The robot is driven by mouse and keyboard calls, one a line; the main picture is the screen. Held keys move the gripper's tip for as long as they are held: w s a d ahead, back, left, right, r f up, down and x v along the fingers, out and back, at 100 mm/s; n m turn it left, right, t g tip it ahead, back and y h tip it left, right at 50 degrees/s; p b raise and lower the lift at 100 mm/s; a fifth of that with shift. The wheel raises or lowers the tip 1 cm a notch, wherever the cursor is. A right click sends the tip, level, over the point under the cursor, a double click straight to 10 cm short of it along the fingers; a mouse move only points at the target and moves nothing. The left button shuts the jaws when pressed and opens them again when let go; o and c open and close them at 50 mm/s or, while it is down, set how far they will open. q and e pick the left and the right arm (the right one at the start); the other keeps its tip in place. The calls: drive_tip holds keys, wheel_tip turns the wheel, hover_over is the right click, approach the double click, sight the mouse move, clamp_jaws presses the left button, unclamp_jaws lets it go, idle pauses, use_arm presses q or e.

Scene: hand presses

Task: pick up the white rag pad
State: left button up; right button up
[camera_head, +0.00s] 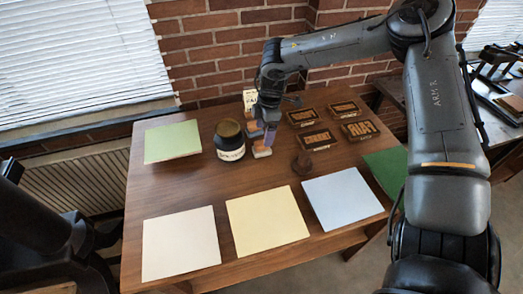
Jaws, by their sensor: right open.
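The white pad (181,244) is a flat, pale square lying at the front left of the wooden table. It is uncovered and apart from the pads around it. My right gripper (264,139) is open, pointing down at the back middle of the table, just right of a dark jar. It is well behind and to the right of the white pad, with nothing seen between its fingers. My left gripper is not in view.
A cream pad (267,222), blue pad (343,198), pale green pad (172,143) and dark green pad (387,173) lie on the table (210,190).

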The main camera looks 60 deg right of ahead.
sight(262, 143)
wheel_tip(262, 143, down, 2)
drive_tip(key=shift+a+f, duration=0.1)
drive_tip(key=shift+a, duration=0.05)
drive_tip(key=shift+w+f+b, duration=0.15)
drive_tip(key=shift+f+b, duration=0.15)
drive_tip(key=shift+f, duration=0.35)
drive_tip(key=shift+w+a+f+b, duration=0.1)
drive_tip(key=shift+f+b, duration=0.1)
drive_tip(key=shift+f, duration=0.8)
drive_tip(key=shift+w+f+b, duration=0.1)
drive_tip(key=shift+f+b, duration=0.05)
drive_tip(key=shift+f, duration=0.85)
drive_tip(key=shift+c, duration=0.5)
drive_tip(key=c, duration=1)
drive_tip(key=shift+c, duration=0.2)
drive_tip(key=shift+r, duration=0.45)
wheel_tip(262, 143, up, 27)
drive_tip(key=p, duration=0.4)
drive_tip(key=shift+p, duration=0.4)
